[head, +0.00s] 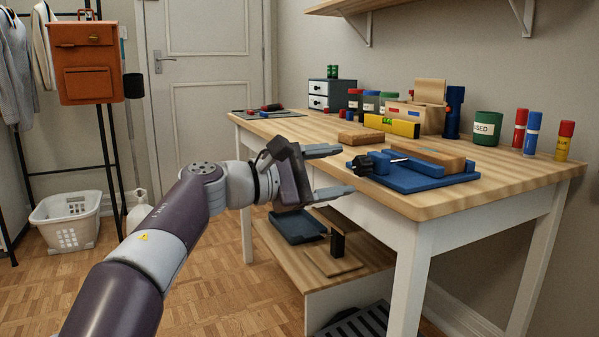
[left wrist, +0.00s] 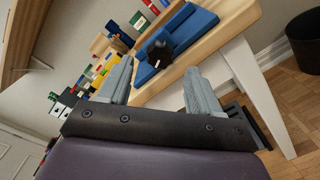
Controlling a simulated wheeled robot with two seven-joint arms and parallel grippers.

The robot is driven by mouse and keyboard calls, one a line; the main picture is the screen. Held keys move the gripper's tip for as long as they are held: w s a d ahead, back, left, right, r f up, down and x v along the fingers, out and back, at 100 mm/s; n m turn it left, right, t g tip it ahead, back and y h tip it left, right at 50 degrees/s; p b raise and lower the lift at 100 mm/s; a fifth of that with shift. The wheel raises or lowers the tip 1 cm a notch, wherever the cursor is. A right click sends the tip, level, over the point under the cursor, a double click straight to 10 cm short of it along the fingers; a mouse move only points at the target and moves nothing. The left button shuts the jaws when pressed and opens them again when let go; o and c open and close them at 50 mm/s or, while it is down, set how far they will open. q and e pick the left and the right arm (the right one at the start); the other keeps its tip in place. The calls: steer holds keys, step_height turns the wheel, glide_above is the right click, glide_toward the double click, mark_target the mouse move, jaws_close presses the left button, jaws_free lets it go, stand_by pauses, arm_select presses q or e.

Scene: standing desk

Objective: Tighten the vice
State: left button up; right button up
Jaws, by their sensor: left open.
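The blue vice (head: 412,177) lies on the near edge of the wooden desk (head: 480,189), with a wooden block (head: 428,156) in it. Its black knob (head: 362,164) points left toward my arm. My left gripper (head: 335,171) is open and empty beside the knob, at the desk's left front edge, with its fingers pointing at the vice. In the left wrist view the vice (left wrist: 188,30) and its black knob (left wrist: 159,54) show beyond and between the open fingers, apart from them. Whether the block is clamped firmly I cannot tell. My right gripper is not in view.
Behind the vice are a wooden block (head: 361,138), a yellow level (head: 391,125), a green tin (head: 487,128) and several coloured tubes (head: 532,133). A lower shelf (head: 345,277) holds a blue tray (head: 297,227). Floor left of the desk is mostly clear.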

arm_select(q)
steer(key=p+v, duration=0.1)
steer(key=v, duration=0.8)
steer(key=shift+a, duration=0.2)
